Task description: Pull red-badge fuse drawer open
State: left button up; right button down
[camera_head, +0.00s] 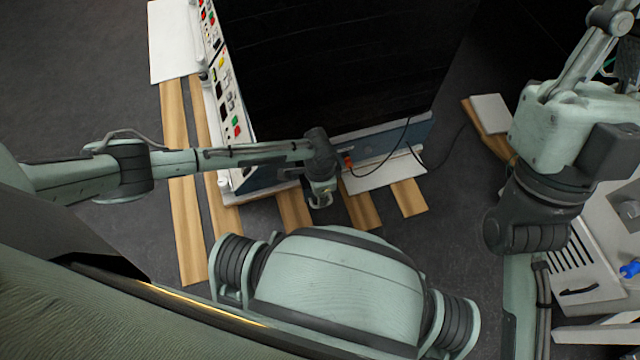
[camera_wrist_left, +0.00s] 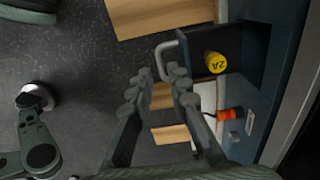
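In the left wrist view a dark drawer-like box (camera_wrist_left: 232,50) stands out from a blue-grey panel (camera_wrist_left: 275,75). It carries a yellow cylinder (camera_wrist_left: 215,62) marked "2A" and a pale bent handle (camera_wrist_left: 165,48). I cannot make out a red badge on it. My left gripper (camera_wrist_left: 162,76) is open and empty, its fingertips close to the handle; I cannot tell if they touch it. In the head view my left gripper (camera_head: 321,197) is low beside the near face of the large black cabinet (camera_head: 340,60). My right gripper is out of view.
An orange-red plug (camera_wrist_left: 228,114) sits on the panel near the drawer; a black cable (camera_head: 397,150) runs nearby. Wooden boards (camera_head: 183,200) lie under the cabinet. A panel with coloured switches (camera_head: 225,85) lines its left side. Grey floor (camera_head: 110,260) is clear at left.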

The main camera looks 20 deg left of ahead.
pick_arm(q)
notch_tip(320, 180, up, 7)
jog(key=shift+r, duration=0.2)
jog(key=shift+d, duration=0.1)
dwell(0.5)
